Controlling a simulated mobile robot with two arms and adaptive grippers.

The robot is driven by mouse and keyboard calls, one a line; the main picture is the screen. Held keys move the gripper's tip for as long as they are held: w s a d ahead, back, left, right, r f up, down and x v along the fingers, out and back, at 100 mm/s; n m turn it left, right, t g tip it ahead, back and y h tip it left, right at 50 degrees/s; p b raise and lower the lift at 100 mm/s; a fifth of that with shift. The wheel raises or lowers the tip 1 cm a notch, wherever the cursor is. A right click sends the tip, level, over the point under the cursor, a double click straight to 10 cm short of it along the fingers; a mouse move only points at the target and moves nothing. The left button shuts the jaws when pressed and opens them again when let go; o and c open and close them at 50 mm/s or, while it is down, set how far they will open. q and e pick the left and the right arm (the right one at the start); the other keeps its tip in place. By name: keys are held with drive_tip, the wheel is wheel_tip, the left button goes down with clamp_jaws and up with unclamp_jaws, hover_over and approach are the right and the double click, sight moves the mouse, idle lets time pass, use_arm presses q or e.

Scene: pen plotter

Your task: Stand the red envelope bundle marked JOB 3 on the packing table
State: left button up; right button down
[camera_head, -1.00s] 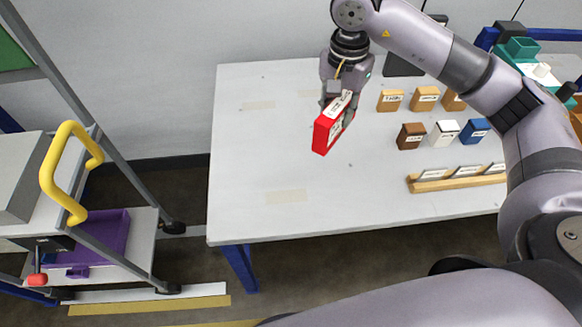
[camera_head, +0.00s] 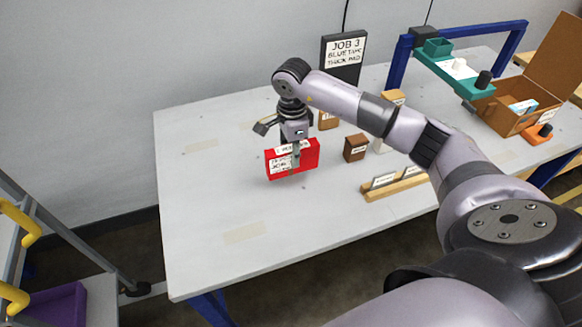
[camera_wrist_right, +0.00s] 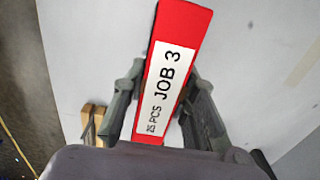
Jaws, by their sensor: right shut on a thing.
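The red envelope bundle (camera_head: 307,159) is in my right gripper (camera_head: 295,157), over the left part of the grey-white packing table (camera_head: 205,215). In the head view it is on its long edge, broad face toward me. I cannot tell if its lower edge touches the table. In the right wrist view the bundle (camera_wrist_right: 185,25) lies between the two fingers of the right gripper (camera_wrist_right: 163,100), with a white label reading JOB 3 and 25 PCS. The fingers are shut on it. My left gripper is not in view.
A brown block (camera_head: 355,148) stands to the right, near a wooden rack (camera_head: 395,187) with labelled cards. A teal device (camera_head: 450,72) and open cardboard box (camera_head: 500,118) are farther right. The table's left and front are clear.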

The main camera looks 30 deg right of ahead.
sight(292, 170)
wheel_tip(292, 170, down, 2)
wheel_tip(292, 170, down, 4)
drive_tip(key=shift+a+r+p, duration=0.1)
drive_tip(key=shift+p, duration=0.35)
drive_tip(key=shift+f, duration=0.35)
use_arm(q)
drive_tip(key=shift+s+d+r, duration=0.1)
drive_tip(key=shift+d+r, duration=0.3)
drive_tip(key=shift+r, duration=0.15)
use_arm(e)
drive_tip(key=shift+f, duration=0.2)
drive_tip(key=c, duration=1.3)
unclamp_jaws()
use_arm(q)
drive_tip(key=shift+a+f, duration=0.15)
use_arm(e)
drive_tip(key=shift+r, duration=0.15)
